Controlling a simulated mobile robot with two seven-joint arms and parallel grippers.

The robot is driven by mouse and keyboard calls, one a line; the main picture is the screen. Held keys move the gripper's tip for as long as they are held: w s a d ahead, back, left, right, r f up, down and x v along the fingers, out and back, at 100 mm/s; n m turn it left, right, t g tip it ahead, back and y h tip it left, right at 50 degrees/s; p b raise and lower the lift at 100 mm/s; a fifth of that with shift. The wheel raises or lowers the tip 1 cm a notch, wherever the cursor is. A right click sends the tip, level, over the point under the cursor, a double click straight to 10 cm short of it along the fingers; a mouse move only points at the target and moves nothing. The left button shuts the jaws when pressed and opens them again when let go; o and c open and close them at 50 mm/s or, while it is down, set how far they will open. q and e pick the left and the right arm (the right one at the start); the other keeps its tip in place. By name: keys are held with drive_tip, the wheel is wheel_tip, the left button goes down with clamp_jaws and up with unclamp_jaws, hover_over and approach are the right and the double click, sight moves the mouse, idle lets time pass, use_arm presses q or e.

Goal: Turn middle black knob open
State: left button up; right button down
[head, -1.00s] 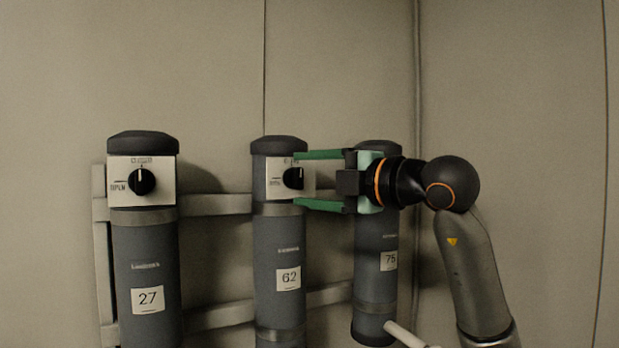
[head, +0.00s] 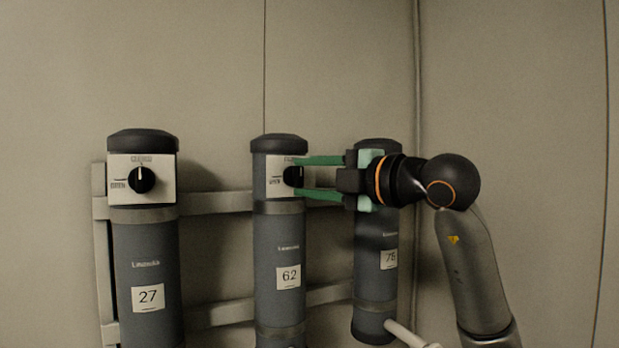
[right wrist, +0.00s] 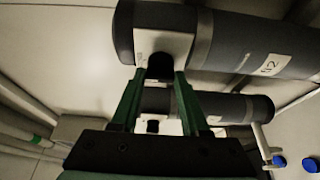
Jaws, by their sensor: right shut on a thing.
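The middle black knob (head: 293,177) sits on a white label plate (head: 273,176) near the top of the grey cylinder marked 62 (head: 278,240). My right gripper (head: 296,178) comes from the right with its green fingers shut on this knob, one finger above and one below. In the right wrist view the knob (right wrist: 160,67) shows between the two fingertips (right wrist: 159,75). The knob's pointer is hidden, so I cannot tell its angle. My left gripper is in no view.
A cylinder marked 27 (head: 146,260) stands at left, its black knob (head: 142,180) pointing up. A cylinder marked 75 (head: 376,240) stands at right, partly behind my right gripper. Metal rails (head: 217,202) hold the cylinders at the wall. The space between the cylinders is free.

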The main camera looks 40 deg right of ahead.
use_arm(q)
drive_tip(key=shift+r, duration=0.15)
